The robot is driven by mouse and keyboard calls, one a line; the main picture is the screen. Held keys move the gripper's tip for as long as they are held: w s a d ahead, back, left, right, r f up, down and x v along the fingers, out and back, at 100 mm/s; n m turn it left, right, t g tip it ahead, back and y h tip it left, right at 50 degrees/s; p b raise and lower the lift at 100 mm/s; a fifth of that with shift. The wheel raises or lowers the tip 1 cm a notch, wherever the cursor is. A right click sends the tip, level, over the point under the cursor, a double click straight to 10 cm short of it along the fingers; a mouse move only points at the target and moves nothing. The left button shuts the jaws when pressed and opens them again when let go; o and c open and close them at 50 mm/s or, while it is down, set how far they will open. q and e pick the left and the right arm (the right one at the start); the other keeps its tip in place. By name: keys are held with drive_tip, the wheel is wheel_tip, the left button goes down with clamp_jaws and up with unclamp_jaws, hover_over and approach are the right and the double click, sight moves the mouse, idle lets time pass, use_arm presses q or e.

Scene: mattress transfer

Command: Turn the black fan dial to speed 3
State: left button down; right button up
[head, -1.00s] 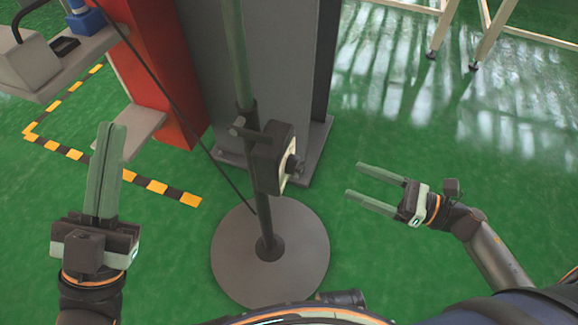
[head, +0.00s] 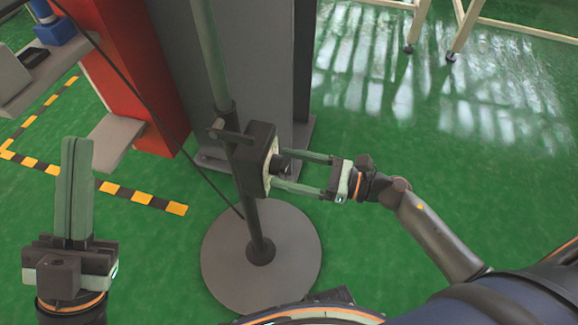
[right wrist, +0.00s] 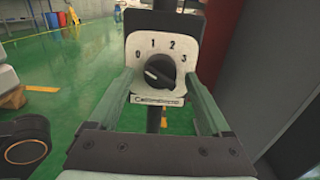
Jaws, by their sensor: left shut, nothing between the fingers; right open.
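The black fan dial (head: 281,165) sticks out of the right side of a dark control box (head: 255,158) on the fan's pole. In the right wrist view the black dial (right wrist: 160,72) sits on a white plate (right wrist: 158,98) marked 0, 1, 2, 3. Its ridge is slanted; I cannot tell which number it points to. My right gripper (head: 285,171) is open, with its fingertips at either side of the dial and a gap to it on both sides in the right wrist view (right wrist: 161,80). My left gripper (head: 77,140) is shut and empty, well left of the fan.
The fan's round grey base (head: 225,265) stands on the green floor. Grey and red panels (head: 130,75) stand close behind the pole, and a dark cable (head: 150,105) runs down to it. A grey machine ledge (head: 115,140) is at the left.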

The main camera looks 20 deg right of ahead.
drive_tip(key=shift+w+a, duration=0.1)
drive_tip(key=shift+a, duration=0.05)
drive_tip(key=shift+c, duration=0.3)
clamp_jaws()
idle(0.3)
